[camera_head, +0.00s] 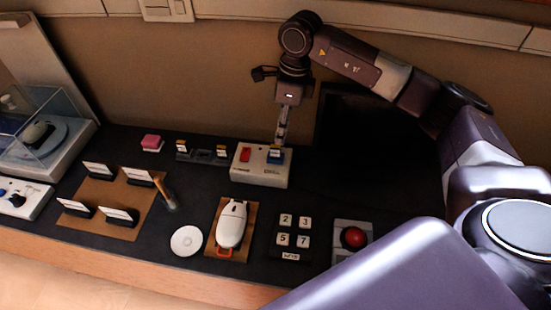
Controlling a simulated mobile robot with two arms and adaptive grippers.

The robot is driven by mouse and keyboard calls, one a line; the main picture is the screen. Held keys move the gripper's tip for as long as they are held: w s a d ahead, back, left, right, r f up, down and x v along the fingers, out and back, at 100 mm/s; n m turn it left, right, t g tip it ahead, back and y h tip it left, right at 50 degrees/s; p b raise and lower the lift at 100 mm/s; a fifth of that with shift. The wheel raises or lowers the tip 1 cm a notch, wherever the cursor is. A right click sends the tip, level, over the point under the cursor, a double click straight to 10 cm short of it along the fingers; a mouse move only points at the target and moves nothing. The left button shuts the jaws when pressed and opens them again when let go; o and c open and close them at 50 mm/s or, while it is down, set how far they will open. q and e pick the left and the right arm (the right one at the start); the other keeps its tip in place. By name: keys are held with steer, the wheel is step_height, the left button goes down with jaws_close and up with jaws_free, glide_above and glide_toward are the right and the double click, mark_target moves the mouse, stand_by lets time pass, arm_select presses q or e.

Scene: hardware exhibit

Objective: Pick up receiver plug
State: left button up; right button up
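A small blue plug-like piece with a pale top (275,154) stands in the right part of a white box (259,175); it looks like the receiver plug, but I cannot read its label. My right gripper (280,143) points straight down over this blue piece, its fingertips at or just above the top. The fingers show edge-on and narrow, so whether they are open or shut on it is unclear. My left gripper is out of view.
A dark holder (202,155) with yellow-topped pieces and a pink block (151,143) lie left. A white mouse (231,224), number keys (294,230) and red button (353,237) are in front. A dark panel stands behind right.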

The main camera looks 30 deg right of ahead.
mark_target(276, 146)
steer(key=shift+f, duration=0.7)
steer(key=f+p, duration=0.1)
steer(key=f, duration=0.1)
steer(key=a+f+p, duration=0.1)
steer(key=f, duration=0.1)
steer(key=f+p, duration=0.1)
steer(key=f, duration=0.1)
steer(key=shift+w+a, duration=0.25)
steer(key=shift+w, duration=0.15)
steer(key=shift+f, duration=0.3)
jaws_close()
